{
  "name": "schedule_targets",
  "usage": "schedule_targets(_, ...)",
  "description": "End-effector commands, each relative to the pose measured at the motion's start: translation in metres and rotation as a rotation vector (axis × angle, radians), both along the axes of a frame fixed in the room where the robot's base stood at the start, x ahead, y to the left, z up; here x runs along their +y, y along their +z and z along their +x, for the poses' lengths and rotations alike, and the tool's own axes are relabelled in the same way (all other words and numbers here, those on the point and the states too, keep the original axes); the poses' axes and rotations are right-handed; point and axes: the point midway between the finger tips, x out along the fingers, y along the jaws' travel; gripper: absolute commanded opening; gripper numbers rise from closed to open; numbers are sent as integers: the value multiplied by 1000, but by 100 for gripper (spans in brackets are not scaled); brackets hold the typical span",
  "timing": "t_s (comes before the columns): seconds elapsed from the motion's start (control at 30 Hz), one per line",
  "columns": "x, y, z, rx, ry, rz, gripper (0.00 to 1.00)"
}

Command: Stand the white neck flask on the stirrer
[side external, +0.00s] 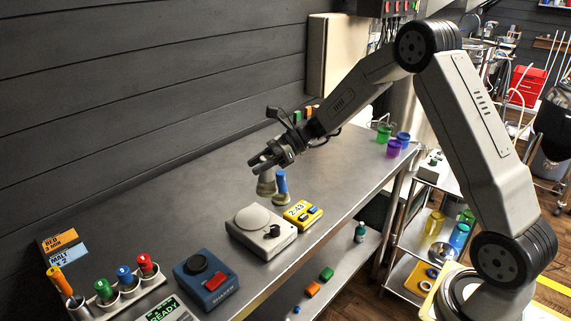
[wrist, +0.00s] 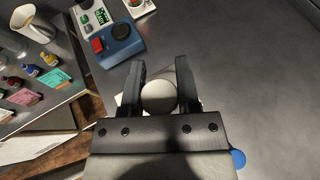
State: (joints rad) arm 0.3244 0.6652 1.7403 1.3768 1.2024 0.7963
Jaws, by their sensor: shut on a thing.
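My gripper (side external: 263,162) is shut on the white neck flask (side external: 266,184), which hangs upright below the fingers. In the wrist view its round white top (wrist: 158,97) sits between the two fingers (wrist: 159,75). Its lower part looks pale tan; I cannot tell whether its base touches the bench. The stirrer (side external: 247,219), a light grey box with a round plate and a dark knob, stands nearer the camera than the flask. Its plate is bare. In the wrist view the stirrer is mostly hidden behind the gripper.
A blue-necked flask (side external: 282,182) stands close beside the held flask. A yellow timer (side external: 304,211) reading 2:43 is right of the stirrer. A blue shaker (side external: 207,279) and a rack of coloured-top tubes (side external: 125,298) are at the left. The bench (side external: 180,205) behind the stirrer is clear.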

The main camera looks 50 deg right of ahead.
Motion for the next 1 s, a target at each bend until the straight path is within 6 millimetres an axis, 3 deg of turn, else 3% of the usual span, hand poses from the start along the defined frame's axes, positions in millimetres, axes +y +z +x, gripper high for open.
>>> schedule_targets(0.1, 22, -1, 11, -2, 33, 1, 0)
schedule_targets(0.3, 39, -1, 18, -2, 56, 3, 0)
schedule_targets(0.67, 40, -5, 18, -2, 56, 4, 0)
schedule_targets(1.0, 39, -25, 18, 0, 57, 5, 0)
